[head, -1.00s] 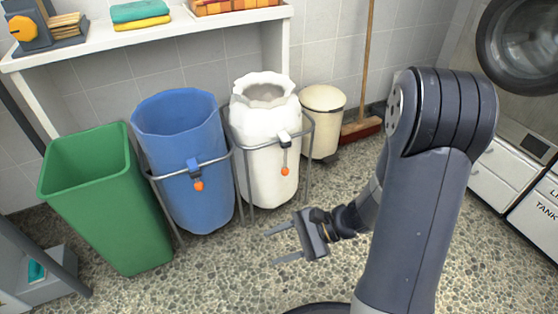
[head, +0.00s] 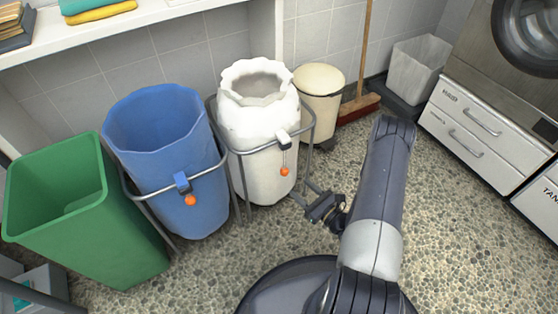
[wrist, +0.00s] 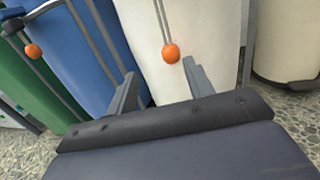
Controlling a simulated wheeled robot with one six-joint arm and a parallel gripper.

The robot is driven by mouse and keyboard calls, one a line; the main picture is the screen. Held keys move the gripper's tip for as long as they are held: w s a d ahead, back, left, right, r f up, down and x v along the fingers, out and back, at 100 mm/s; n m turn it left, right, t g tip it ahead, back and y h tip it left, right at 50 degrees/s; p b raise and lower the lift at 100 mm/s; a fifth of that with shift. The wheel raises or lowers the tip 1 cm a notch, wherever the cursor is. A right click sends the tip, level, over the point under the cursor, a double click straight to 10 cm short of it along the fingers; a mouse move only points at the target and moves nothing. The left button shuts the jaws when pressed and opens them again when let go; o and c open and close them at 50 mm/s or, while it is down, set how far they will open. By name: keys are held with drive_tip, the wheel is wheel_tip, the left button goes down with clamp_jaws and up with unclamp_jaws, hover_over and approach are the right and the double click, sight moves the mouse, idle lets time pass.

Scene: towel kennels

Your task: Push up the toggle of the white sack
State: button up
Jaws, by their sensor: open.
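The white sack (head: 262,115) hangs in a grey metal hoop stand, its crumpled mouth open upward. Its toggle is a white block (head: 283,138) on the hoop, with a short cord and an orange ball (head: 284,171) hanging below. In the wrist view the orange ball (wrist: 171,53) is just beyond and between my fingertips, with the white sack (wrist: 199,29) behind it. My gripper (head: 305,194) is open and empty, low at the front right of the sack, below the ball. In the wrist view my gripper (wrist: 160,80) points at the sack. The toggle block is out of the wrist view.
A blue sack (head: 165,150) with its own orange ball (head: 190,200) stands left of the white one. A green bin (head: 90,220) is further left. A cream pedal bin (head: 318,95) stands close behind on the right, near a broom (head: 358,108). The pebbled floor at right is open.

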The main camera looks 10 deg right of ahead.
sight(287, 174)
drive_tip(key=shift+m+h, duration=0.4)
drive_tip(key=b+x, duration=0.1)
drive_tip(key=x, duration=0.6)
drive_tip(key=d+f+b+x, duration=0.1)
drive_tip(key=x, duration=0.3)
drive_tip(key=shift+w+b, duration=0.2)
drive_tip(key=shift+b, duration=0.15)
drive_tip(key=shift+c, duration=0.2)
clamp_jaws()
